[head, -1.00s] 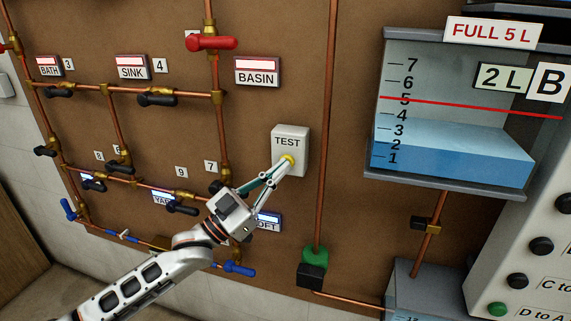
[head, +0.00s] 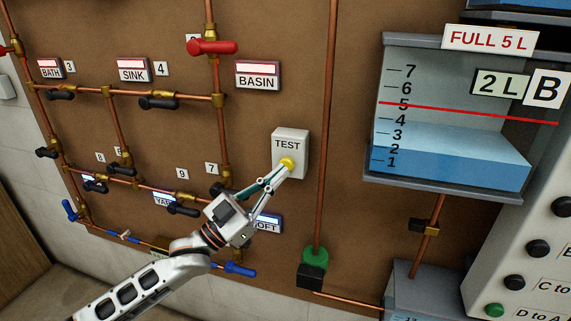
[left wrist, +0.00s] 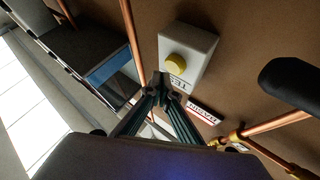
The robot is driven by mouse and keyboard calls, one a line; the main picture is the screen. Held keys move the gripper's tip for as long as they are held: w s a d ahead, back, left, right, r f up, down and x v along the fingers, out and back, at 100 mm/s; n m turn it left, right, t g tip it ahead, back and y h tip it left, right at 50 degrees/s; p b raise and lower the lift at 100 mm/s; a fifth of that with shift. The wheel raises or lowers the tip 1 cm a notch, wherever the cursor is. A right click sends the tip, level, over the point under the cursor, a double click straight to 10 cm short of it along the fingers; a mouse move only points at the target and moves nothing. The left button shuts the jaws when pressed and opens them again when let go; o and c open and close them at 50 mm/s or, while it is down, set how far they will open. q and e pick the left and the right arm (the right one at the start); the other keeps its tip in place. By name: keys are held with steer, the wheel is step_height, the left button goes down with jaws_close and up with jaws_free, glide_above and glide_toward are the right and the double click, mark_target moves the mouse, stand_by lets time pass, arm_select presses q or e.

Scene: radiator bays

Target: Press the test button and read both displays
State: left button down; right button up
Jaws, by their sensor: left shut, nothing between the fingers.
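The white TEST box (head: 289,142) is fixed on the brown board, with a round yellow button (head: 287,163) on its lower front. My left gripper (head: 281,171) is shut and empty, its fingertips at the button's lower left edge. In the left wrist view the yellow button (left wrist: 176,66) stands clear of the fingertips (left wrist: 161,84), which look just beside it; I cannot tell whether they touch. Lit label panels read BATH (head: 50,69), SINK (head: 133,70) and BASIN (head: 257,75); lower ones are partly hidden by my arm. My right gripper is not in view.
Copper pipes with several valves cross the board, including a red handle (head: 213,47). A vertical pipe (head: 325,130) runs just right of the TEST box.

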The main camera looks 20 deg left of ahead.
arm_select(q)
steer(key=shift+s, duration=0.1)
steer(key=s+p, duration=0.2)
steer(key=s, duration=0.3)
steer(key=shift+a, duration=0.1)
stand_by(0.4)
steer(key=shift+f, duration=0.1)
stand_by(0.4)
step_height(320, 180, down, 13)
steer(key=s+n+y, duration=0.2)
steer(key=n+y, duration=0.1)
steer(key=y, duration=0.2)
steer(key=s+a+f+n+g+y, duration=0.1)
steer(key=s+f+g+y, duration=0.1)
steer(key=s+f, duration=0.3)
steer(key=s+a+f+n+g+y, duration=0.1)
steer(key=s+f, duration=0.5)
steer(key=f, duration=0.7)
steer(key=s+f+n+g+y, duration=0.1)
steer(key=s+f+g+y, duration=0.3)
steer(key=f, duration=0.6)
steer(key=shift+s+a, duration=0.4)
steer(key=shift+s, duration=0.85)
